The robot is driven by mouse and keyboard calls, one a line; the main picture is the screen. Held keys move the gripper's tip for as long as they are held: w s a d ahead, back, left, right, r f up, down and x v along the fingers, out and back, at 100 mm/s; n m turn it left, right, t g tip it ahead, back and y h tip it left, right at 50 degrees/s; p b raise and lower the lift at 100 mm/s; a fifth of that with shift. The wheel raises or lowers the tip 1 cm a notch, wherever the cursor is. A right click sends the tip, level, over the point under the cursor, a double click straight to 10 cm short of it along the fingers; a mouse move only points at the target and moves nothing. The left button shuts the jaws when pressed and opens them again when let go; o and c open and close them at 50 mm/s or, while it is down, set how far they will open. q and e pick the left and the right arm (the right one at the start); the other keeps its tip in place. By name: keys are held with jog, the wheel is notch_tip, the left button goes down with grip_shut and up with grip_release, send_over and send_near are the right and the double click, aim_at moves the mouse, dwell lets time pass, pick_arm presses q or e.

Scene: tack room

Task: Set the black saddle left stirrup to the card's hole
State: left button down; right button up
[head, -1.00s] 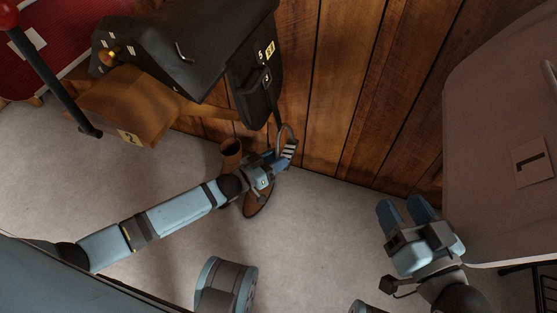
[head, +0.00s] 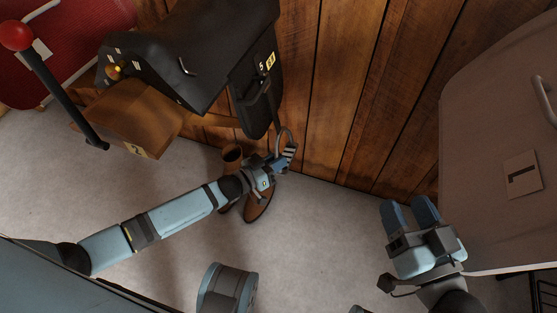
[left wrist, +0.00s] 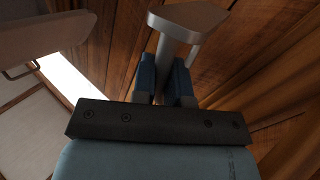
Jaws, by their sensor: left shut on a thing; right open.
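The black saddle (head: 200,45) sits on a wooden rack (head: 130,115) at the upper left of the head view. Its dark flap hangs on the right side, with a narrow strap (head: 266,92) running down it. Small pale number tags (head: 266,63) show near the flap's top; the hole positions are too small to tell. The metal stirrup (head: 285,136) hangs below the flap. My left gripper (head: 284,163) is shut on the stirrup, whose grey metal (left wrist: 178,25) shows between the blue fingers in the left wrist view. My right gripper (head: 409,212) is open and empty at the lower right.
Brown boots (head: 260,205) stand on the floor under my left gripper. A plank wall (head: 340,90) is close behind the stirrup. A red-knobbed lever (head: 60,85) is at left.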

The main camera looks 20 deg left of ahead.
pick_arm(q)
jog(key=shift+r, duration=0.6)
jog(key=shift+f, duration=0.1)
pick_arm(e)
jog(key=shift+r, duration=0.7)
pick_arm(q)
jog(key=c, duration=1.2)
grip_release()
jog(key=shift+s+a, duration=0.1)
pick_arm(e)
jog(key=shift+d+r, duration=0.1)
pick_arm(q)
jog(key=shift+s+a+p, duration=0.2)
jog(key=shift+s+p, duration=0.05)
jog(key=shift+p, duration=0.05)
jog(key=p+v, duration=0.3)
jog(key=v, duration=1)
pick_arm(e)
jog(key=shift+s+d+r+m+t, duration=0.1)
jog(key=shift+d+r+m+t, duration=0.1)
jog(key=shift+r+t, duration=0.5)
jog(key=shift+s+d+r+m+t, duration=0.15)
jog(key=shift+r+t, duration=0.15)
jog(key=shift+r, duration=0.75)
